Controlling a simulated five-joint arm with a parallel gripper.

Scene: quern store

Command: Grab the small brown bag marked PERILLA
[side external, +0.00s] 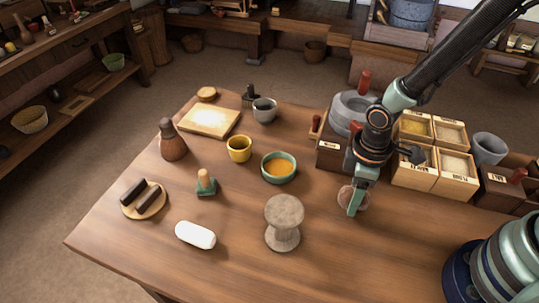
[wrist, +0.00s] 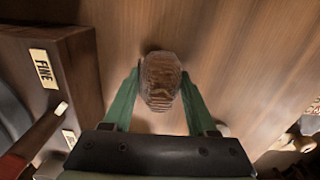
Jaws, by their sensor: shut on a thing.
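A small brown, ribbed, rounded thing, which looks like the small bag (wrist: 160,82), sits between the two green fingers of my gripper (wrist: 160,75) in the wrist view. My gripper is shut on it. I cannot read any PERILLA marking on it. In the side external view the bag (side external: 346,198) shows as a brownish round shape, partly hidden by my gripper (side external: 354,205), low over the wooden table. I cannot tell whether it touches the tabletop.
A dark wooden box with a FINE label (wrist: 43,68) stands close on the left in the wrist view. Labelled wooden boxes (side external: 440,170) stand to the right of my gripper. A stone pedestal (side external: 284,220) and a green bowl (side external: 278,167) stand to its left.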

